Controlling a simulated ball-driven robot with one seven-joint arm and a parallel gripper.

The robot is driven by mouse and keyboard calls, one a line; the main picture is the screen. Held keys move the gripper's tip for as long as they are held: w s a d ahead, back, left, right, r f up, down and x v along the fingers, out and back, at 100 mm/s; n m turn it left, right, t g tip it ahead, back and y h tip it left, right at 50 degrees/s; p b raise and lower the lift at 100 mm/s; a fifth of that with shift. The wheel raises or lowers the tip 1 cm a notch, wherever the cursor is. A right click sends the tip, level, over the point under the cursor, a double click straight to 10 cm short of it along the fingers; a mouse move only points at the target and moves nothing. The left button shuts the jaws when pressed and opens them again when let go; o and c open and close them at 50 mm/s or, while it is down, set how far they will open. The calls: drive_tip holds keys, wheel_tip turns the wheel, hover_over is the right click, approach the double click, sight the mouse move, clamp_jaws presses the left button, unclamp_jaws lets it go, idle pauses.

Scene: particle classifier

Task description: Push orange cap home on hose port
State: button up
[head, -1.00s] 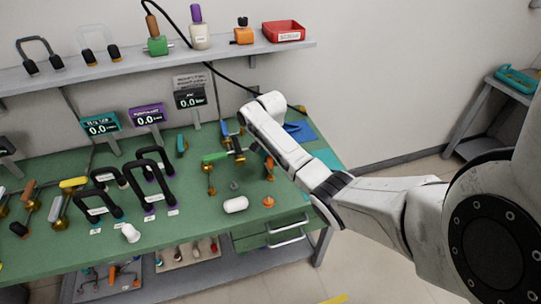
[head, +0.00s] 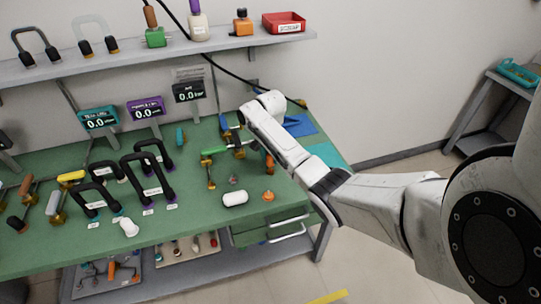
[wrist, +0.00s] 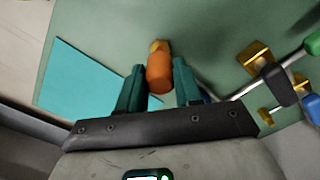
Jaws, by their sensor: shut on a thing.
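The orange cap (wrist: 159,75) is a rounded cylinder in the wrist view, with a brass piece (wrist: 159,46) at its far end. My gripper (wrist: 160,80) has one teal finger on each side of the cap and is shut on it. In the head view an orange piece (head: 269,163) shows just left of my forearm, over the green bench. My fingers are hidden behind my arm there. I cannot tell how far the cap sits on the brass piece.
A green-handled valve (head: 213,151) stands left of the gripper; its handle shows at right in the wrist view (wrist: 313,43). A small orange-topped part (head: 268,196) and a white cylinder (head: 235,198) lie nearer the front edge. A teal mat (wrist: 80,85) lies flat and clear beside the cap.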

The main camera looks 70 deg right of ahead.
sight(271, 162)
drive_tip(key=shift+m+p, duration=0.3)
drive_tip(key=shift+p, duration=0.4)
idle(1.2)
drive_tip(key=shift+f+b, duration=1.15)
drive_tip(key=shift+f, duration=0.65)
drive_tip(key=o, duration=1.1)
drive_tip(key=shift+r, duration=0.1)
wheel_tip(271, 162, up, 11)
drive_tip(key=shift+f+b, duration=0.15)
drive_tip(key=shift+b, duration=0.15)
